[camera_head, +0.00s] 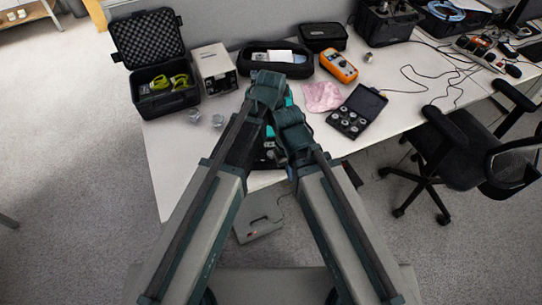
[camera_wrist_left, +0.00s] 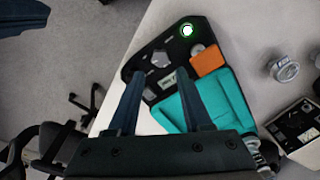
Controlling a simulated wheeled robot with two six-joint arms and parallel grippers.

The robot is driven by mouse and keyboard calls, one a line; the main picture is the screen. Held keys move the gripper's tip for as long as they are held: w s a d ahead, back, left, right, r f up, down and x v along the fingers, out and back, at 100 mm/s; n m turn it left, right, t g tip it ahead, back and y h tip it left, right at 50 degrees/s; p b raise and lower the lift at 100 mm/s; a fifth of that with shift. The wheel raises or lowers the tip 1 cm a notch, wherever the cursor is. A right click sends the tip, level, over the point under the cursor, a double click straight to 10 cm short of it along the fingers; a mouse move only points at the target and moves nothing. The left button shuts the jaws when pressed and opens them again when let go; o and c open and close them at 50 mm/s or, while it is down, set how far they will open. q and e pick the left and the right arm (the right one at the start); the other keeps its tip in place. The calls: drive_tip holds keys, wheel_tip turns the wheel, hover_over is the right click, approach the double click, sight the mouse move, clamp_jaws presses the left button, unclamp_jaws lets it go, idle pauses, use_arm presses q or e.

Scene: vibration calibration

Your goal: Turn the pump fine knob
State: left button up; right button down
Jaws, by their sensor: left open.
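The pump is a device with a black panel (camera_wrist_left: 150,52) and a teal body (camera_wrist_left: 222,98), seen in the left wrist view. Its panel carries a green-lit ring button (camera_wrist_left: 186,30), an orange block (camera_wrist_left: 207,60), a grey star-shaped knob (camera_wrist_left: 160,58) and other small controls. I cannot tell which control is the fine knob. My left gripper (camera_wrist_left: 158,73) is open, with its two fingers apart over the near part of the panel and nothing seen between them. In the head view my arms hide most of the pump. My right gripper's fingertips are hidden there.
The white table (camera_head: 175,165) holds an open black case (camera_head: 160,85), a white box (camera_head: 213,68), an orange multimeter (camera_head: 339,66), a pink cloth (camera_head: 322,97) and an open case of weights (camera_head: 357,112). Two small metal parts (camera_head: 206,118) lie at left. An office chair (camera_head: 465,150) stands at right.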

sight(271, 153)
use_arm(q)
wheel_tip(271, 153, down, 7)
drive_tip(key=b, duration=0.5)
drive_tip(key=shift+r+b, duration=0.1)
drive_tip(key=shift+b, duration=0.3)
clamp_jaws()
